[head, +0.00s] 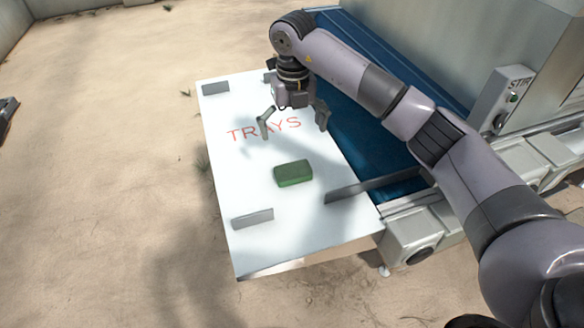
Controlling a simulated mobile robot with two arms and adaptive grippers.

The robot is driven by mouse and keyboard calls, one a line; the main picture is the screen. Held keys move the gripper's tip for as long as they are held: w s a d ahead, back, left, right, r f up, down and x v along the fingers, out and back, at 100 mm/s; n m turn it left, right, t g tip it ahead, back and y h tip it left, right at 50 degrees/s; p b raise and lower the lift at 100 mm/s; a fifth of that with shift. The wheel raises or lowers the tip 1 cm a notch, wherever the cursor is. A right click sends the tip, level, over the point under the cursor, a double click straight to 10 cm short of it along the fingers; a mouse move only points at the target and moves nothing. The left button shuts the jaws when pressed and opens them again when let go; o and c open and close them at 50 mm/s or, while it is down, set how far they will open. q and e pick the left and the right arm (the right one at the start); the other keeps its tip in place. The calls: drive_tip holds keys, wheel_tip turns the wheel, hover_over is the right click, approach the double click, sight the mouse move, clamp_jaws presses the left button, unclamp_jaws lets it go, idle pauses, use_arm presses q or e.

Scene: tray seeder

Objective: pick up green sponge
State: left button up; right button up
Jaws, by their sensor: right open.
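The green sponge (293,173) lies flat on the white board (250,262) marked "TRAYS". It sits a little right of the middle of the board, just below the lettering. My right gripper (294,124) is open and empty over the lettering, its two fingers spread apart. It is above the sponge in the picture and apart from it. My left gripper is not in view.
A blue conveyor belt (350,128) runs along the board's right side. Small grey upright plates (252,218) stand on the board, and a grey bar (372,186) crosses from it over the belt. A control box (500,98) stands at the right.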

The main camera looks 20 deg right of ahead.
hover_over(294, 170)
wheel_tip(294, 170, down, 6)
drive_tip(key=shift+a+r+p, duration=0.1)
drive_tip(key=shift+r+p, duration=0.05)
drive_tip(key=shift+p, duration=0.3)
drive_tip(key=shift+w+f+p, duration=0.1)
drive_tip(key=shift+f+p, duration=0.2)
drive_tip(key=shift+f, duration=1.2)
wheel_tip(294, 170, down, 4)
drive_tip(key=shift+r+p, duration=0.2)
drive_tip(key=shift+p, duration=0.4)
drive_tip(key=shift+f, duration=0.35)
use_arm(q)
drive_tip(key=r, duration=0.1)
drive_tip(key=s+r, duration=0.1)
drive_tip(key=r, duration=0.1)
use_arm(e)
drive_tip(key=shift+f, duration=0.2)
drive_tip(key=shift+c, duration=0.6)
drive_tip(key=c, duration=0.6)
